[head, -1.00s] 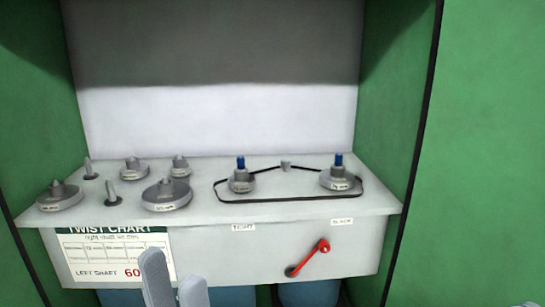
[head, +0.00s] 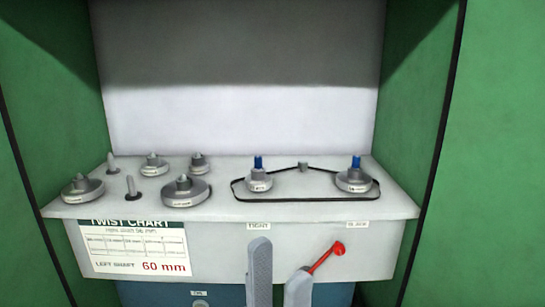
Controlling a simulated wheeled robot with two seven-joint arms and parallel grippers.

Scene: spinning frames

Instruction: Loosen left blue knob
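The left blue knob (head: 258,162) stands upright on top of a grey pulley (head: 259,181) on the grey shelf. A second blue knob (head: 356,161) stands on the right pulley (head: 354,181). A black belt (head: 300,199) runs around both pulleys and past a small grey post (head: 303,166) between them. My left gripper (head: 279,278) is at the bottom of the head view, in front of and below the shelf. Its two grey fingers are apart with nothing seen between them, well away from the left knob. My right gripper is not in view.
Several loose grey pulleys (head: 82,189) and two bare pegs (head: 131,187) occupy the shelf's left side. A red lever (head: 325,257) sits on the front panel by the TIGHT and SLACK labels, close to my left gripper. Green walls (head: 420,110) flank the recess.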

